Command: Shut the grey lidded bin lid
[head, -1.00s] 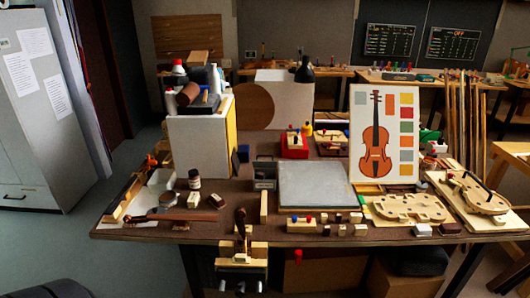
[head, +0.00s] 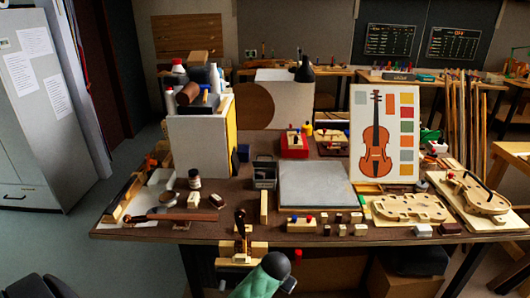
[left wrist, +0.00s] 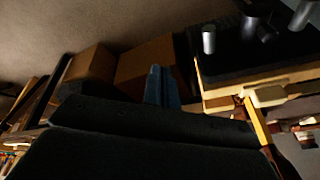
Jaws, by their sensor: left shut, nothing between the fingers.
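The grey lidded bin (head: 265,175) is a small dark grey box on the workbench, left of the flat grey slab. Its lid (head: 264,159) seems to stand raised at the back, showing a dark inside; it is too small to be sure. In the left wrist view my left gripper (left wrist: 160,86) is shut and empty, with its bluish fingers together. That view shows the space around the bench's front edge, not the bin. The gripper is apart from the bin. My right gripper is not in view.
The grey slab (head: 317,185) lies right of the bin, and a wooden block (head: 264,207) stands in front of it. A white box (head: 202,145) stands to the left. A vise (head: 238,250) is on the front edge. Cardboard boxes (left wrist: 147,62) are under the bench.

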